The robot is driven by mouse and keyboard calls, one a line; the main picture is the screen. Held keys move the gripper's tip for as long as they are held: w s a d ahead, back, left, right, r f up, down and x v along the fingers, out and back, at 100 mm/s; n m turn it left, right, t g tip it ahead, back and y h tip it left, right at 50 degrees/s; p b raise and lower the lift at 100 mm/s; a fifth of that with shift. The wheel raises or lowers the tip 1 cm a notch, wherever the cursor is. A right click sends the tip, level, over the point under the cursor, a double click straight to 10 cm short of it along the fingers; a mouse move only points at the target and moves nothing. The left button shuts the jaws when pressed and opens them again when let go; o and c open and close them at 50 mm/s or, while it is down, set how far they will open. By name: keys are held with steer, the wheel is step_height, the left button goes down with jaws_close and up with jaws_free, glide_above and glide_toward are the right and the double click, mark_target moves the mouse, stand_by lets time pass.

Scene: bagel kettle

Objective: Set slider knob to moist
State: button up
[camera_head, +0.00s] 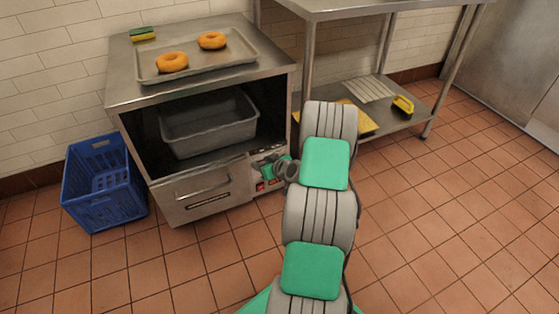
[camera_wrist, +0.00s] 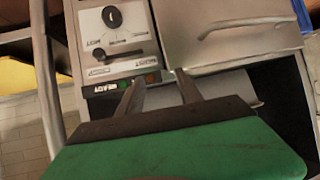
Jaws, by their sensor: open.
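The control panel (camera_wrist: 88,20) is on the front of the metal cabinet; it also shows in the head view (camera_head: 262,187), partly behind my gripper. The wrist view shows it turned over. Red and green lights (camera_wrist: 123,85) sit at the panel's edge. My gripper (camera_wrist: 160,84) is open and empty, its two fingers apart and pointing at the cabinet front near the panel. In the head view the fingers are mostly hidden.
A drawer front with a handle (camera_head: 203,187) is beside the panel. A grey bin (camera_head: 210,125) is in the open compartment above. A tray (camera_head: 242,67) with two bagels is on top. A blue crate (camera_head: 104,185) stands left; a metal shelf table (camera_head: 385,122) stands right.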

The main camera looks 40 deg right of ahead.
steer(key=s+d+f+m+t+h, duration=0.1)
steer(key=s+d+f+m+h, duration=0.15)
steer(key=s+d+f, duration=0.4)
steer(key=w+d+f+b, duration=0.1)
steer(key=w+d, duration=0.3)
steer(key=w, duration=0.4)
steer(key=shift+w+f+h+b, duration=0.3)
steer(key=shift+f+h+b, duration=0.05)
steer(key=shift+b, duration=0.5)
steer(key=shift+a, duration=0.1)
jaws_close()
